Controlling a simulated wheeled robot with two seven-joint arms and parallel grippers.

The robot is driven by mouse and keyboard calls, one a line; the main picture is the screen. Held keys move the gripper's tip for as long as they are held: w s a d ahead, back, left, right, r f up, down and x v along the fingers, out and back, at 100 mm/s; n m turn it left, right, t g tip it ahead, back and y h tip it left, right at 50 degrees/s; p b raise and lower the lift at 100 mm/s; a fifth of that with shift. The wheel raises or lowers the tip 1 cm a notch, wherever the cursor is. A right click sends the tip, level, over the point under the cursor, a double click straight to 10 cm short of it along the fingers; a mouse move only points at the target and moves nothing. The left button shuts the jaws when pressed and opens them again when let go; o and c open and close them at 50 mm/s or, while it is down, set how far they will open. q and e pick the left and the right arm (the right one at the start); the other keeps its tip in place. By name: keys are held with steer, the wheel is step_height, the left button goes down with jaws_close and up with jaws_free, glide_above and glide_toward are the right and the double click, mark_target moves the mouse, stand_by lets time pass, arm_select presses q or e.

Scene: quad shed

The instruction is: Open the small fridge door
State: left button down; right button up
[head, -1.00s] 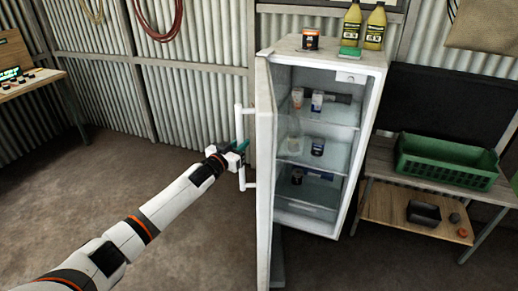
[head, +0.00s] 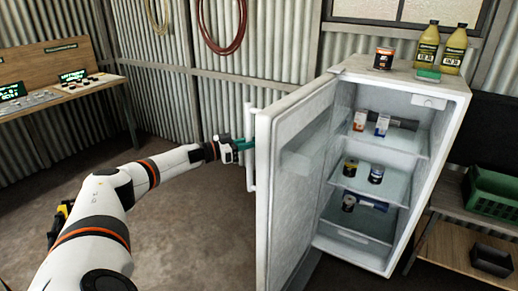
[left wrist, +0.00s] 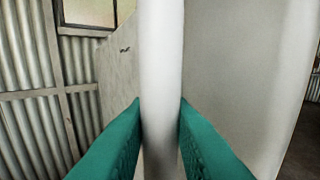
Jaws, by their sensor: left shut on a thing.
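The small white fridge (head: 447,112) stands with its door (head: 292,165) swung open to the left, its shelves in plain view. The door's white vertical bar handle (head: 249,176) is on the door's outer side. My left gripper (head: 243,145) reaches it from the left and is shut on the bar. In the left wrist view the handle (left wrist: 160,70) runs upright between the two green fingers (left wrist: 160,135). My right gripper is not in view.
Inside are several cans and small boxes (head: 383,124). A green crate (head: 492,192) sits on a shelf at right. A workbench (head: 70,85) stands at left; open floor lies between.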

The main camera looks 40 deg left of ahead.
arm_select(q)
steer(key=shift+r, duration=0.25)
steer(key=c, duration=1.5)
jaws_free()
steer(key=shift+w+d, duration=0.1)
steer(key=shift+w, duration=0.05)
steer(key=shift+o, duration=0.9)
steer(key=shift+w+d+f, duration=0.15)
steer(key=b+v, duration=0.3)
steer(key=v, duration=0.9)
